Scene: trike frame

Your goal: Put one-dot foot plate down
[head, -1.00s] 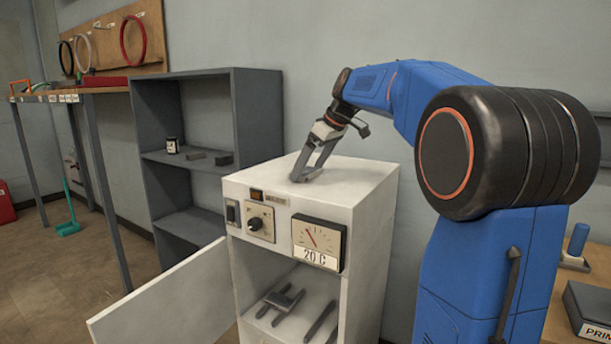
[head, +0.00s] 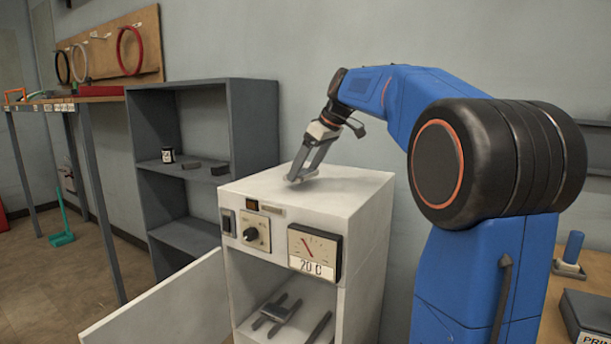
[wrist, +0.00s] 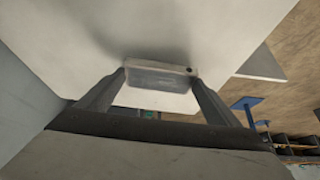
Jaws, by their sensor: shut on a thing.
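The one-dot foot plate (wrist: 158,76) is a small pale grey block held between my two fingertips in the wrist view. One dark dot shows near its right end. My gripper (head: 302,178) is shut on it, over the white cabinet's top (head: 315,190). It also shows in the wrist view (wrist: 158,84), with a finger at each end of the plate. In the head view the plate cannot be made out at the fingertips. Whether it touches the cabinet top is unclear.
The cabinet's door (head: 165,305) hangs open, with grey metal parts (head: 277,312) inside. The cabinet top around my gripper is clear. A wall is behind.

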